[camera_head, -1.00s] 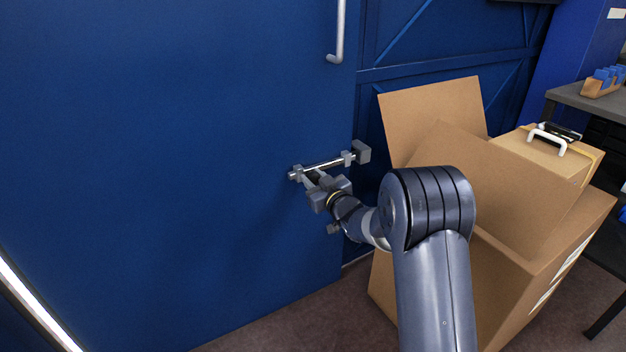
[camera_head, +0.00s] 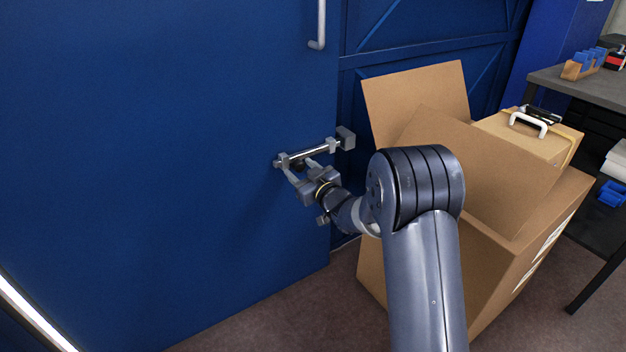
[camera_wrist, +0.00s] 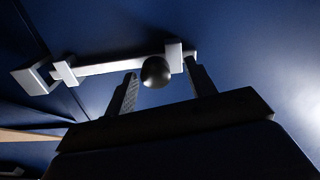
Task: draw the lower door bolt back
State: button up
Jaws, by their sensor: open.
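The lower door bolt (camera_head: 308,154) is a silver bar lying across the blue door's right edge, held in two grey brackets, its right end at a grey block (camera_head: 345,138) on the frame. In the wrist view the bar (camera_wrist: 110,69) carries a dark round knob (camera_wrist: 155,71) near one bracket. My gripper (camera_head: 299,174) is at the bolt, its fingers pointing at the door. In the wrist view my gripper (camera_wrist: 160,88) is open, with one finger on each side of the knob. Whether either finger touches the knob or bar I cannot tell.
The blue door (camera_head: 150,150) fills the left, with a vertical handle (camera_head: 317,25) above the bolt. An open cardboard box (camera_head: 530,230) stands close right of my arm, a smaller case (camera_head: 530,135) on it. A grey bench (camera_head: 590,90) is at the far right.

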jog(key=p+v, duration=0.1)
jog(key=v, duration=0.7)
jog(key=shift+s+d+p, duration=0.2)
jog(key=shift+s+p, duration=0.1)
jog(key=shift+p, duration=0.05)
jog(key=shift+w+a, duration=0.1)
jog(key=shift+w, duration=0.05)
jog(key=b+x, duration=0.2)
jog(key=x, duration=0.8)
jog(key=shift+w+b, duration=0.1)
jog(key=shift+b, duration=0.25)
jog(key=shift+w+a, duration=0.1)
jog(key=shift+w, duration=0.05)
jog(key=shift+w+d, duration=0.2)
jog(key=shift+d, duration=0.15)
